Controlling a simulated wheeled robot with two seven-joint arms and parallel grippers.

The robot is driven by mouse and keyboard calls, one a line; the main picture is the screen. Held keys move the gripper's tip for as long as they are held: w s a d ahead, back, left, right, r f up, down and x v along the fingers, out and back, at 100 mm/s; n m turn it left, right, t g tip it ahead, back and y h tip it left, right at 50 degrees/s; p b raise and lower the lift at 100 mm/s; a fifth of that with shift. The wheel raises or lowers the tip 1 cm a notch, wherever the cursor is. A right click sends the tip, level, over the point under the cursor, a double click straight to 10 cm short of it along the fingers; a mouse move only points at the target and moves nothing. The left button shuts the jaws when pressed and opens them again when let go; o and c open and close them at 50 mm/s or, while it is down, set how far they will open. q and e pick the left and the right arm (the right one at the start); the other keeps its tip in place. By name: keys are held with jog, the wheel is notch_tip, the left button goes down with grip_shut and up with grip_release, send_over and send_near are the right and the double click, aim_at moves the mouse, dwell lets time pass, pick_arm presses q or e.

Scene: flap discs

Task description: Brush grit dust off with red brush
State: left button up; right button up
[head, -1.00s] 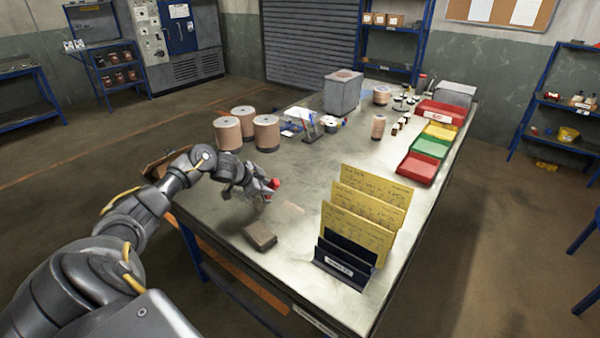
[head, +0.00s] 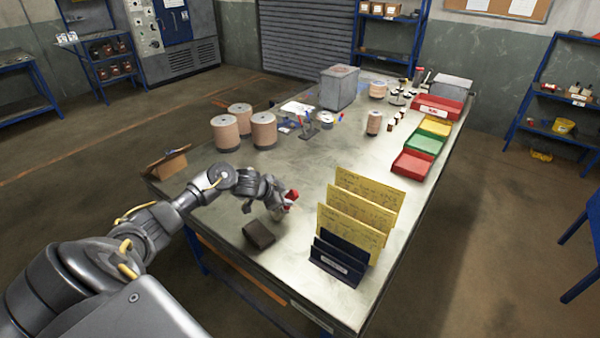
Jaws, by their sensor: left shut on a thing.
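The red brush (head: 292,195) shows as a small red piece at the end of my left gripper (head: 284,207). The gripper is shut on it, low over the near part of the metal table (head: 225,218). Most of the brush is hidden by the gripper, and I cannot tell whether its bristles touch the table. A dark brown block (head: 258,234) lies on the table just below the gripper in the picture. Grit dust is too small to make out at this size. My right gripper is not in view.
A dark blue rack with yellow cards (head: 357,215) stands right of the gripper. Several tan cylinders (head: 225,133) stand behind it. Red, green and yellow bins (head: 412,164) line the right edge. The table's left edge holds a brown holder (head: 167,164).

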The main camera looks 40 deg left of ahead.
pick_arm(q)
jog(key=d+r+p, duration=0.3)
jog(key=r+p, duration=0.2)
jog(key=r, duration=0.3)
jog(key=shift+d+p, duration=0.15)
jog(key=shift+p, duration=0.2)
dwell(0.6)
